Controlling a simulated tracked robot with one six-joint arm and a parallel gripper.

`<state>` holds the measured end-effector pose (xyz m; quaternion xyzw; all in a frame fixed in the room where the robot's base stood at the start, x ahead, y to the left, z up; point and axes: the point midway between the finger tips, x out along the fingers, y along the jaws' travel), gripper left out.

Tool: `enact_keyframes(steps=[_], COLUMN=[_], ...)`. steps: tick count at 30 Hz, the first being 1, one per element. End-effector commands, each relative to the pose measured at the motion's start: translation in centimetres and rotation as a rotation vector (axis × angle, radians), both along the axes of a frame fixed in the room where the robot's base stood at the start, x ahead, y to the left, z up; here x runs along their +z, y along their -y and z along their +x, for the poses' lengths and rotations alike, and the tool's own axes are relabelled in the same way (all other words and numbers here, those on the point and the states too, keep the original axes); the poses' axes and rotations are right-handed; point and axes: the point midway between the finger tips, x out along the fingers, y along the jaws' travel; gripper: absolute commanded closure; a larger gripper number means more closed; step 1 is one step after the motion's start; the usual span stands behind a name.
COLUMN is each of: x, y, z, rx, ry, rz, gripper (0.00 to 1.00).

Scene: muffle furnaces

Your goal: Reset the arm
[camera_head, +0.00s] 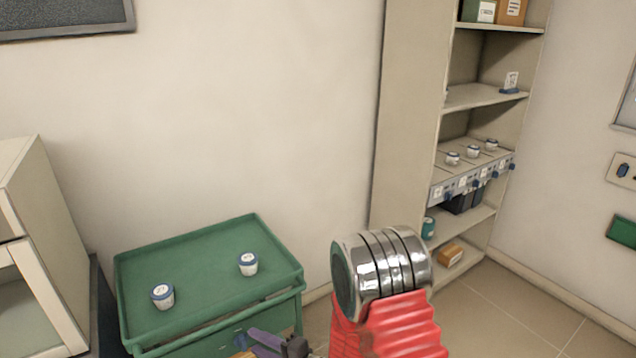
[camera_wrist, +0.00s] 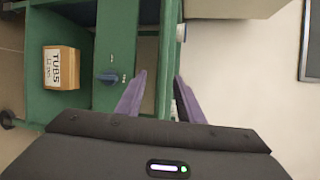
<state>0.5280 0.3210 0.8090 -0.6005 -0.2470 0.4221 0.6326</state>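My gripper (camera_wrist: 161,76) shows two purple fingers in the wrist view. They are apart, with a gap between them and nothing held. The green cart (camera_wrist: 116,35) lies just beyond the fingers, seen sideways. In the head view a purple finger of my gripper (camera_head: 266,343) shows at the bottom edge, in front of the green cart (camera_head: 205,290). The rest of the gripper is mostly cut off there. My arm's red link and shiny metal joint (camera_head: 385,275) rise at the bottom centre, right of the cart.
Two white jars with blue rims, left (camera_head: 162,296) and right (camera_head: 248,263), stand on the cart top. A box marked TUBS (camera_wrist: 61,68) sits in the cart. A furnace (camera_head: 40,250) stands at left. A shelf unit (camera_head: 410,120) with several small items stands at right.

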Motion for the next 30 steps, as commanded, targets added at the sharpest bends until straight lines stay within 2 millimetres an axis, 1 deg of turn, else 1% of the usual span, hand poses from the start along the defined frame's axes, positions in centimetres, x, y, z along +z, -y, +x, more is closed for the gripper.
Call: enact_keyframes(steps=[2,5,9,12,16,18,23,27,30], x=[-0.4,-1.2,-2.0,-1.6,-0.4,0.4,2.4,4.0,5.0], y=[-0.4,-1.1,-2.0,-2.5,-2.4,-2.0,-0.6,1.3,3.0], z=[-0.8,-3.0,-6.8,-9.6,-12.7,-14.3,-17.3,-19.6,-20.7], rx=[0.025,0.09,0.202,0.294,0.406,0.462,0.576,0.656,0.698], ry=[-0.057,-0.153,-0.284,-0.36,-0.435,-0.467,-0.513,-0.532,-0.534], rz=[0.016,0.031,0.03,0.017,-0.019,-0.048,-0.135,-0.234,-0.313], gripper=[0.66,0.66,0.66,0.66,0.66,0.66,0.66,0.66,0.66])
